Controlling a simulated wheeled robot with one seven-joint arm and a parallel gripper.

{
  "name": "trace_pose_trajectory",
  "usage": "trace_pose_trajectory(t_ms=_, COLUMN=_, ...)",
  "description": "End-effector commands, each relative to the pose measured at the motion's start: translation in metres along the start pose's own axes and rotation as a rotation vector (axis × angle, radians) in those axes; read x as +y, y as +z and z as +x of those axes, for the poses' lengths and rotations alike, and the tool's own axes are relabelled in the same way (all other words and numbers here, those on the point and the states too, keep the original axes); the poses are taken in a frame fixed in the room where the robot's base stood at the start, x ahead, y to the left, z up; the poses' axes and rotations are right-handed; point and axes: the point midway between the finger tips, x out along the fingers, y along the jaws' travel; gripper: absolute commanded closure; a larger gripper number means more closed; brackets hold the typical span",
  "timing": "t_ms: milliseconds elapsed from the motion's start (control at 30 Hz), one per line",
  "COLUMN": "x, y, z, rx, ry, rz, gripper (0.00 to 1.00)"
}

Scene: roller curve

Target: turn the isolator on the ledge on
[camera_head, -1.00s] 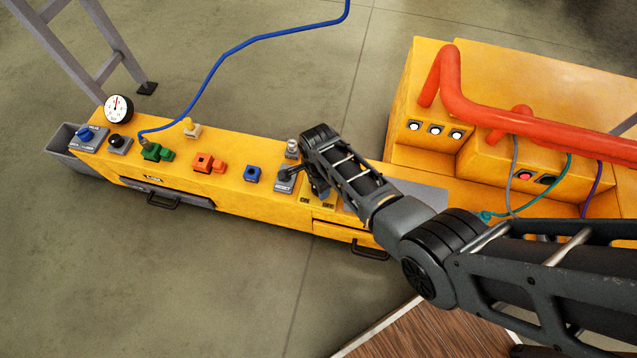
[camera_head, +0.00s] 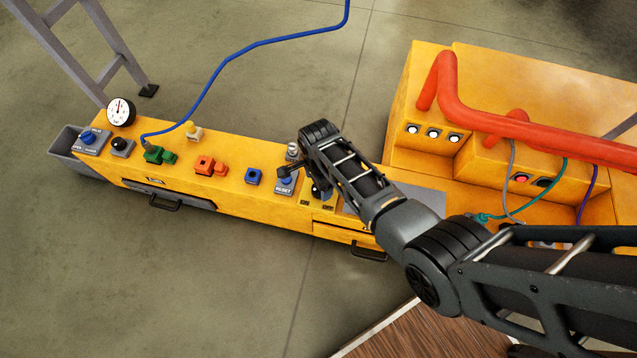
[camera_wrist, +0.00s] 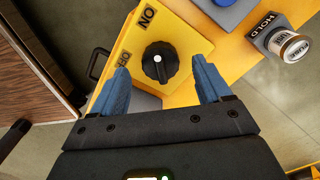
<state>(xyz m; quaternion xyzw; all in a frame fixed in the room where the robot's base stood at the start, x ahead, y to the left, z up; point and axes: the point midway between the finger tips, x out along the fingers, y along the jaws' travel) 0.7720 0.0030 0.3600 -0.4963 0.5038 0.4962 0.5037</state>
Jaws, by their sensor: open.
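The isolator is a round black knob (camera_wrist: 160,62) on a yellow panel, with an ON label (camera_wrist: 147,16) and an OFF label (camera_wrist: 97,65) beside it. Its pale mark shows near the knob's middle; I cannot tell for sure which label it points to. My gripper (camera_wrist: 160,68) is open, with its blue fingertips on either side of the knob in the wrist view. I see a gap on each side, and no contact is clear. In the head view the knob is mostly hidden by my arm at the right end of the ledge (camera_head: 255,205).
A blue RESET control (camera_head: 287,180) stands just left of my gripper. A HOLD block with a metal-topped knob (camera_wrist: 291,46) is close by. A blue button (camera_head: 254,176), orange and green blocks and a gauge (camera_head: 120,111) line the ledge. Red pipes (camera_head: 530,128) run at the right.

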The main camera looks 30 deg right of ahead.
Motion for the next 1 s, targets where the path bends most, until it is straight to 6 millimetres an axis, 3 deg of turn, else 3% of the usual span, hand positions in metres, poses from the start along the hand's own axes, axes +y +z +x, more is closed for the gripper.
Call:
trace_pose_trajectory(t_ms=100, x=0.000, y=0.000, z=-0.024, rx=0.000, ry=-0.002, rz=0.000, gripper=0.23)
trace_pose_trajectory(t_ms=300, x=0.000, y=0.000, z=-0.043, rx=0.000, ry=-0.001, rz=0.001, gripper=0.23)
trace_pose_trajectory(t_ms=1000, x=0.000, y=0.000, z=-0.046, rx=0.000, ry=0.000, rz=0.001, gripper=0.23)
